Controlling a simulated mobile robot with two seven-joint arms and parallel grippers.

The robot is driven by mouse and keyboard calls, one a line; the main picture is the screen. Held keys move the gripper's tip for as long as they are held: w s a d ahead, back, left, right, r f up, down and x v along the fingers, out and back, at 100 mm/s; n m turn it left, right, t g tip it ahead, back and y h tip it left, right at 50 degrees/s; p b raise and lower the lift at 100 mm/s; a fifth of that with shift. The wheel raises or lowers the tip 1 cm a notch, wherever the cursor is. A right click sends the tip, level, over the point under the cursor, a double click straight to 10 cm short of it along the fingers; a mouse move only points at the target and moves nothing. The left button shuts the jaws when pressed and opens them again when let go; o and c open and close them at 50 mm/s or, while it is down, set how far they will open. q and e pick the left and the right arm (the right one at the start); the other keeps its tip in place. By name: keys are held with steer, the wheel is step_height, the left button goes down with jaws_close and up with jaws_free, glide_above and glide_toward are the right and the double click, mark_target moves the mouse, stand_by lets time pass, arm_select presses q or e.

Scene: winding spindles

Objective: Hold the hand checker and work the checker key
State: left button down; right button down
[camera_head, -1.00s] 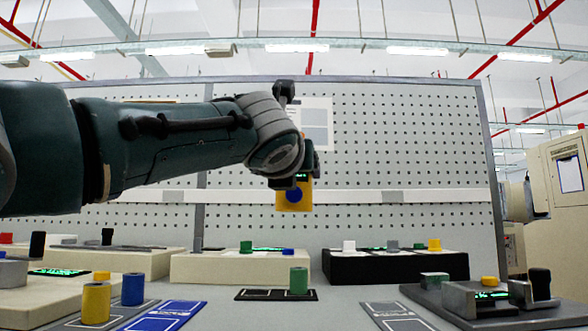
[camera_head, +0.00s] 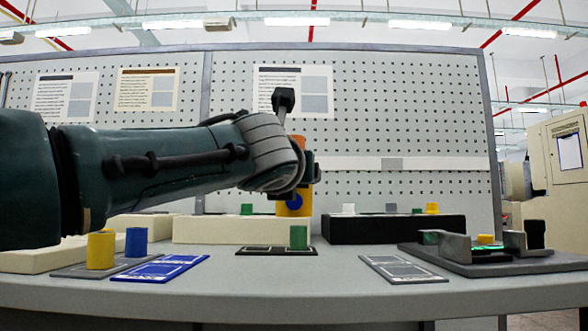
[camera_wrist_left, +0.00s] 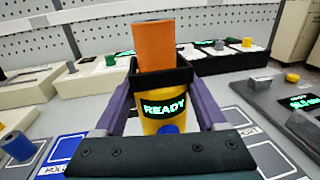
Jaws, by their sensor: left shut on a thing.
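The hand checker is a yellow body with an orange upper part. In the head view the hand checker (camera_head: 281,209) hangs upright at the middle, above the table, partly hidden by my left wrist. My left gripper (camera_head: 300,178) is shut on it. In the left wrist view the dark jaws of my left gripper (camera_wrist_left: 162,78) close around the hand checker (camera_wrist_left: 153,45), and its screen (camera_wrist_left: 164,107) reads READY in green. My right gripper is not in view.
Yellow (camera_head: 101,250) and blue (camera_head: 136,242) spools stand at the left by a blue mat (camera_head: 160,269). A green spool (camera_head: 298,237) stands on a dark mat below the checker. A grey fixture (camera_head: 455,249) is at the right. The table front is clear.

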arm_select(q)
steer(key=shift+f+b, duration=1.9)
steer(key=shift+f, duration=1.6)
steer(key=shift+f, duration=0.6)
steer(key=shift+a+f+b, duration=0.1)
steer(key=shift+f+b, duration=0.05)
steer(key=shift+b, duration=0.15)
stand_by(3.6)
